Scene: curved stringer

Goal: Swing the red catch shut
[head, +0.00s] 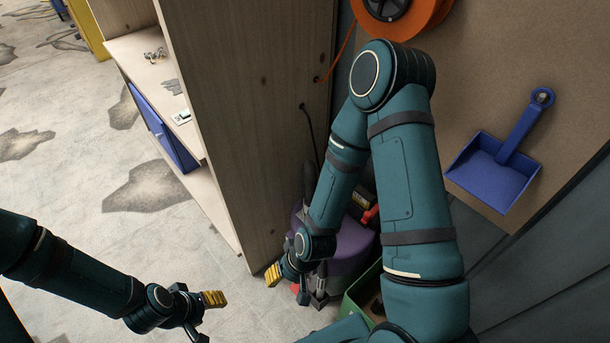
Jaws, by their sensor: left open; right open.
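A purple canister-like body (352,246) stands on the floor between the wooden cabinet and the wall, partly behind my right arm. A red part (370,215) shows at its upper right, beside my forearm; I cannot tell whether this is the catch or how far it is swung. Another bit of red shows low at the canister's left, mostly hidden by my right gripper. My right gripper (296,289) is open at the canister's lower left; I cannot tell whether it touches it. My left gripper (207,317) is open and empty over the floor, left of the canister.
A green crate (358,292) is partly behind my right arm. A blue dustpan (495,170) and an orange reel (428,18) are on the wall. The left floor is clear.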

